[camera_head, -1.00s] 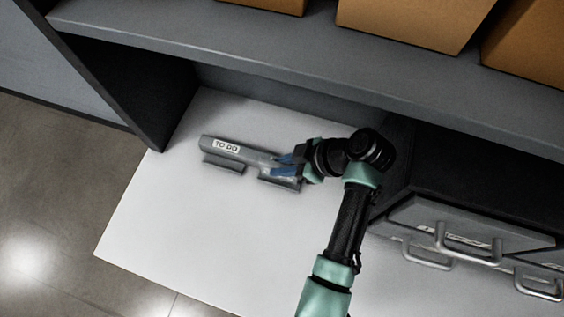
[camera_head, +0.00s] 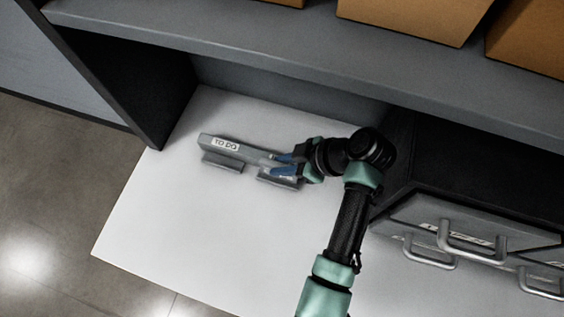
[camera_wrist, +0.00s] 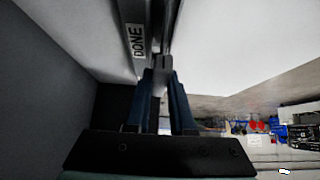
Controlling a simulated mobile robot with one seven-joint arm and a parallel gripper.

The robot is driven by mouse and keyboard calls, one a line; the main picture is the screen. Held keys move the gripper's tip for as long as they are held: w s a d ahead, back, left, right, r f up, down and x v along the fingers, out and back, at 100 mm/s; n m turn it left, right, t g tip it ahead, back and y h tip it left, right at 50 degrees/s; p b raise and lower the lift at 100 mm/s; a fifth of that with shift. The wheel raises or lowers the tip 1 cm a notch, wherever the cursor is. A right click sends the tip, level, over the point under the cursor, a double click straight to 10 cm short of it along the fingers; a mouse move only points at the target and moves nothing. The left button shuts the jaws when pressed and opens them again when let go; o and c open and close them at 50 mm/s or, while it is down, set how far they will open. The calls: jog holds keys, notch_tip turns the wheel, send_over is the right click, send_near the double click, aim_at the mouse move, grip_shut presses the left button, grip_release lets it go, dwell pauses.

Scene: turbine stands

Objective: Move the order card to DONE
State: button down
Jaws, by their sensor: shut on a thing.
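A grey rack (camera_head: 250,152) stands on the white table, with a TO DO label (camera_head: 225,144) on its left part and two low ledges in front. My gripper (camera_head: 280,164), with blue fingers, is at the right part of the rack. In the wrist view a DONE label (camera_wrist: 137,40) shows on the rack, just left of my fingertips (camera_wrist: 161,75). The fingers are close together on a thin grey piece (camera_wrist: 161,62), seen nearly edge-on. I take it to be the order card; its face is hidden. I cannot tell whether it touches the rack.
The white table (camera_head: 170,215) is clear to the left and front. A grey shelf (camera_head: 290,50) with cardboard boxes (camera_head: 410,18) runs above the back. Grey drawers with metal handles (camera_head: 470,240) stand at the right. A dark side panel (camera_head: 135,85) bounds the left.

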jog(key=shift+s+f, duration=0.2)
jog(key=shift+f, duration=0.55)
jog(key=shift+f+b, duration=0.25)
jog(key=shift+b, duration=0.25)
jog(key=c, duration=1.1)
grip_release()
jog(key=o, duration=0.4)
jog(key=shift+w, duration=0.15)
jog(key=shift+r, duration=0.2)
jog(key=shift+r, duration=0.15)
jog(key=shift+r+p, duration=2.95)
jog(key=shift+r, duration=0.5)
jog(key=shift+f, duration=0.1)
